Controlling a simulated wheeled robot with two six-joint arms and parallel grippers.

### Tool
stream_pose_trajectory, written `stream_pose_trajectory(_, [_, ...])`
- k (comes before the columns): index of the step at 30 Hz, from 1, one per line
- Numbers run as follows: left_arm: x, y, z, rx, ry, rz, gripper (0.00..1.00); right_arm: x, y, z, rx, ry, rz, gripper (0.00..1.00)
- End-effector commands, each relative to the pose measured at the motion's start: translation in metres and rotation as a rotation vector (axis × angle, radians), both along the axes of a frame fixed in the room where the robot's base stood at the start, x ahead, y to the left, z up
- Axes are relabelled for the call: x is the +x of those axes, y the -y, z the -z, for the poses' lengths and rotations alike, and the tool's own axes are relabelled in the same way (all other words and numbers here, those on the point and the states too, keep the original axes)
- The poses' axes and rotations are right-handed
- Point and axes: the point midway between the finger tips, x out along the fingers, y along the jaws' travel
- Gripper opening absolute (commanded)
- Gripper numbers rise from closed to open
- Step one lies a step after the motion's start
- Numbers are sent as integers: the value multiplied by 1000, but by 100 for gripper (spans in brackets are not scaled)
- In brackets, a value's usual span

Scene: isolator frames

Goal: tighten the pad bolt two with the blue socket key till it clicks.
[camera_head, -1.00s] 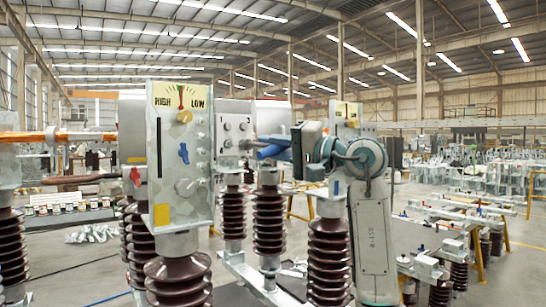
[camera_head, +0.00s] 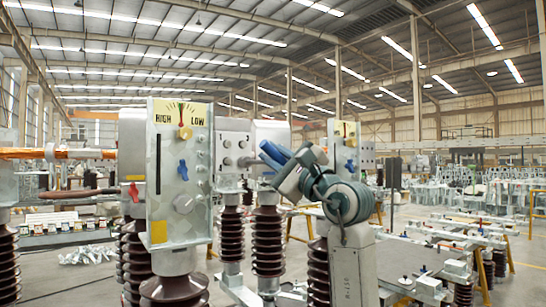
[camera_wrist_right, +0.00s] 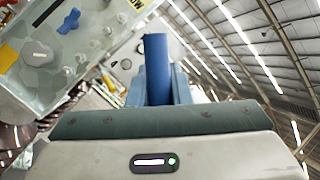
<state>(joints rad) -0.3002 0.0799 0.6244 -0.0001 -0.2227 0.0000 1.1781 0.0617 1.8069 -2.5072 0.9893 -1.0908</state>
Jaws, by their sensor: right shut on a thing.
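My right gripper (camera_head: 290,172) is shut on the blue socket key (camera_head: 274,153). The key is tilted, its free end pointing up and left. In the right wrist view the blue key (camera_wrist_right: 157,70) stands out from between the jaws. A grey pad plate (camera_head: 236,150) with several bolts is just left of the key; the key looks clear of it, though depth is hard to judge. My left gripper is not in view.
A grey panel box (camera_head: 168,205) with a HIGH/LOW dial (camera_head: 181,115) and a blue knob (camera_head: 183,170) stands to the left on a brown ribbed insulator (camera_head: 174,290). More insulators (camera_head: 268,240) stand behind. A grey table (camera_head: 400,262) lies to the right.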

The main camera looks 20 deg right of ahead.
Motion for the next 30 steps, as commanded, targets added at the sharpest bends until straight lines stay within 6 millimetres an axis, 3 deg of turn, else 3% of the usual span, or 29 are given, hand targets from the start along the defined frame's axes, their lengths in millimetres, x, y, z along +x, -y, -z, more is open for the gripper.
stream_pose_trajectory(16, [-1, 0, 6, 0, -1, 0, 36, -20, 7, 0, -3, 2, 1, 0])
stream_pose_trajectory(25, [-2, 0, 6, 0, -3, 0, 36, -21, 8, 0, -4, 1, 0, 0])
stream_pose_trajectory(30, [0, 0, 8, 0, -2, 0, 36, -22, 7, 2, -173, 63, 0, 0])
